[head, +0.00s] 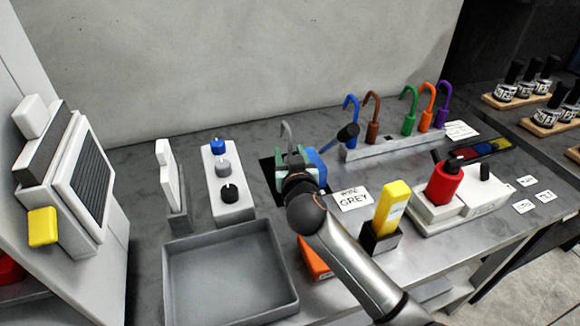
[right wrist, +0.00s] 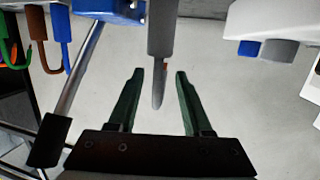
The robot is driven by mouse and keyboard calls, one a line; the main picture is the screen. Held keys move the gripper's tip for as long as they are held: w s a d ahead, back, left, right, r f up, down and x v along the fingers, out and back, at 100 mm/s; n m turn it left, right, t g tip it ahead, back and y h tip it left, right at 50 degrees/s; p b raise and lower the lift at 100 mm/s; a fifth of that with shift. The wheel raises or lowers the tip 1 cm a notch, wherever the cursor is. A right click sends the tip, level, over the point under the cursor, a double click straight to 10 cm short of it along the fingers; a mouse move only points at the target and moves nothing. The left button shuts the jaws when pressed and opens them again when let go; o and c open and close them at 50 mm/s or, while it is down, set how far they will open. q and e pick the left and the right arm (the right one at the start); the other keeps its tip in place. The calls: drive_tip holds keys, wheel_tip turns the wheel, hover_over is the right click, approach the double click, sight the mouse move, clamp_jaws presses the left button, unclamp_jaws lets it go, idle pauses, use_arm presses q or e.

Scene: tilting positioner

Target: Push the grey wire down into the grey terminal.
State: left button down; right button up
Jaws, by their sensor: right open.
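The grey wire (head: 285,130) stands up with its hooked top above the blue tilting positioner (head: 316,165), behind my right gripper (head: 292,158). In the right wrist view the grey wire (right wrist: 160,35) comes down between the two green fingers of my right gripper (right wrist: 159,74). The fingers are open, with a gap on each side of the wire. I cannot make out a grey terminal at the wire's foot; my gripper covers that part in the head view. My left gripper is not in view.
A lever with a black knob (head: 348,132) sticks out right of the positioner. A white block with blue, grey and black knobs (head: 230,207) stands left. A rack (head: 385,147) of several coloured wires stands behind right.

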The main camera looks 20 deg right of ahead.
drive_tip(key=shift+d+f+p+x, duration=0.1)
drive_tip(key=shift+f+p+x, duration=0.1)
drive_tip(key=shift+x, duration=1.1)
drive_tip(key=shift+d+f+p+x, duration=0.1)
drive_tip(key=shift+f+x, duration=0.05)
drive_tip(key=shift+x, duration=1.15)
drive_tip(key=shift+s, duration=0.1)
clamp_jaws()
